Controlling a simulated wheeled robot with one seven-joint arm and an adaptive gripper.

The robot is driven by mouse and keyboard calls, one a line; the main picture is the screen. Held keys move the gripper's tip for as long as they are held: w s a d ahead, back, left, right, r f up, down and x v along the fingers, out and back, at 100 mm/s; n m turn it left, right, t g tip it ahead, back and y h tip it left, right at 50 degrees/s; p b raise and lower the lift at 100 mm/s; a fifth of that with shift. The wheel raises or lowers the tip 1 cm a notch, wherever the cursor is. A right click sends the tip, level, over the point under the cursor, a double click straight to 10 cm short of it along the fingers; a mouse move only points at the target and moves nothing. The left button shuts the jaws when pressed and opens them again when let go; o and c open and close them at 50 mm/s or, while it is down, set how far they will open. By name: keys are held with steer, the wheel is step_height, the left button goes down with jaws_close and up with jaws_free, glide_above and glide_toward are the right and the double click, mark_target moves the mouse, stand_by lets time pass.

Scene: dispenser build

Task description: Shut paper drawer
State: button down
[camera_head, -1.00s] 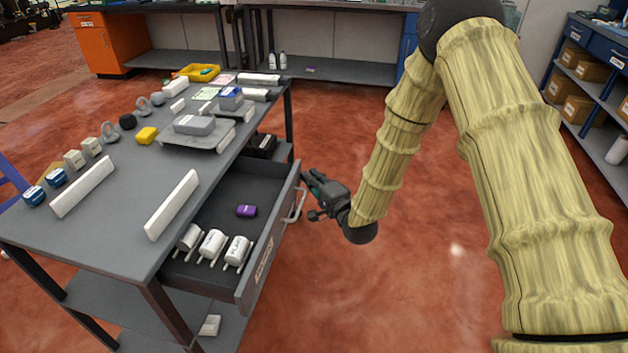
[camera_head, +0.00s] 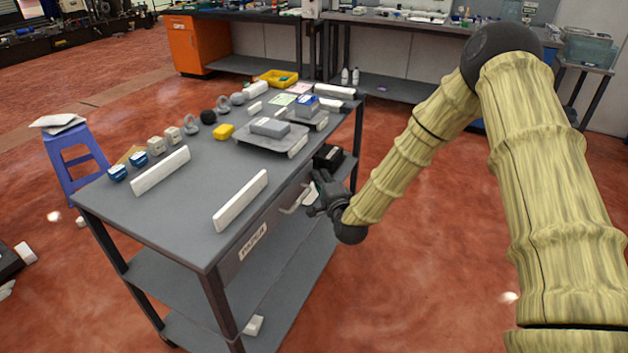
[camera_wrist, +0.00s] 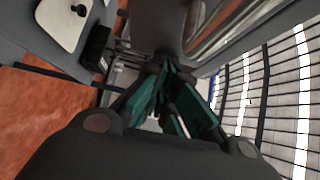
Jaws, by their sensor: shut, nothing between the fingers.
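The paper drawer (camera_head: 252,242) is flush or nearly flush under the top of the grey workbench (camera_head: 190,205), with its labelled front facing right. Its inside is hidden. Its pale handle (camera_head: 293,203) sticks out from the front. My gripper (camera_head: 318,192) is at the drawer front, beside the handle on its right; I cannot tell if they touch. In the wrist view my gripper (camera_wrist: 165,110) shows its dark green fingers close together with nothing held between them.
A blue stool (camera_head: 75,150) stands at left. The red floor at right is clear.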

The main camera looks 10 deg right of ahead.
steer(key=shift+w+a+r, duration=0.1)
steer(key=shift+a+r, duration=0.05)
stand_by(0.3)
steer(key=s+d, duration=0.5)
steer(key=s, duration=0.8)
steer(key=s+a+f+n+g+p, duration=0.2)
steer(key=s+f+n+g, duration=0.3)
steer(key=s+f, duration=0.5)
steer(key=s+a+f+n+g+p, duration=0.25)
steer(key=s+f+n+g, duration=0.2)
steer(key=s+f, duration=0.45)
steer(key=s+d+f+n+g+p, duration=0.1)
steer(key=s+n+g, duration=0.1)
steer(key=s, duration=0.6)
steer(key=s+d+f+n+g+h+p, duration=0.1)
steer(key=s+n+g, duration=0.1)
steer(key=s, duration=0.6)
steer(key=s+d+f+n+g+h+p, duration=0.1)
steer(key=s+g, duration=0.3)
steer(key=s, duration=0.4)
steer(key=shift+s+d+f+n+p, duration=0.3)
steer(key=shift+d+f+n+p, duration=0.25)
steer(key=shift+n, duration=0.2)
steer(key=shift+r, duration=0.1)
